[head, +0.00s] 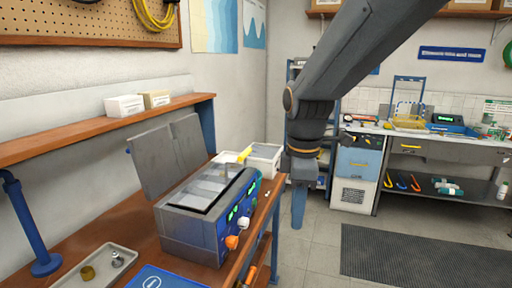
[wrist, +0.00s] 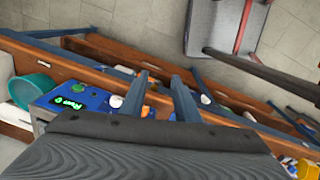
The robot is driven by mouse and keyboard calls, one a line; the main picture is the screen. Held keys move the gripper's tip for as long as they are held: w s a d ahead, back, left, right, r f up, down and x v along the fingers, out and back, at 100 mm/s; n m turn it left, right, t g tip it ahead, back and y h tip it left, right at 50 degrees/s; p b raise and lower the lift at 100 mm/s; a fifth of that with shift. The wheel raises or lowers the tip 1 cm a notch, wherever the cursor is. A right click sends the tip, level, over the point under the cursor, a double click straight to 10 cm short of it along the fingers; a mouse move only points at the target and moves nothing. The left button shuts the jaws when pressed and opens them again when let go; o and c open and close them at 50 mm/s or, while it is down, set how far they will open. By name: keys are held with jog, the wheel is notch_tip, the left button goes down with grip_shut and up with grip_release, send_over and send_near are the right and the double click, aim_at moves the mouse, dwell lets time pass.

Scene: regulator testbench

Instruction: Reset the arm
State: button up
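My arm hangs down from the upper right in the head view, and my gripper (head: 298,208) points downward, to the right of the wooden workbench (head: 125,228). It is apart from the bench and the testbench unit. In the wrist view, my gripper (wrist: 160,77) shows two fingers standing apart with nothing held between them. The grey testbench unit (head: 192,222) stands on the workbench with its lid (head: 170,155) raised. Its blue front has green displays, an orange knob (head: 232,242) and a white knob (head: 243,223).
A white bin (head: 264,158) stands behind the unit. A tray (head: 97,270) with small fittings lies at the front left. A second bench (head: 420,142) stands along the far right wall. A dark ribbed mat (head: 425,258) lies on the floor. The floor between the benches is clear.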

jog(key=s+d+f+m, duration=0.9)
jog(key=f+m, duration=0.3)
jog(key=m, duration=0.4)
jog(key=shift+d+m+t, duration=0.3)
jog(key=shift+d+m, duration=0.1)
jog(key=shift+d, duration=0.2)
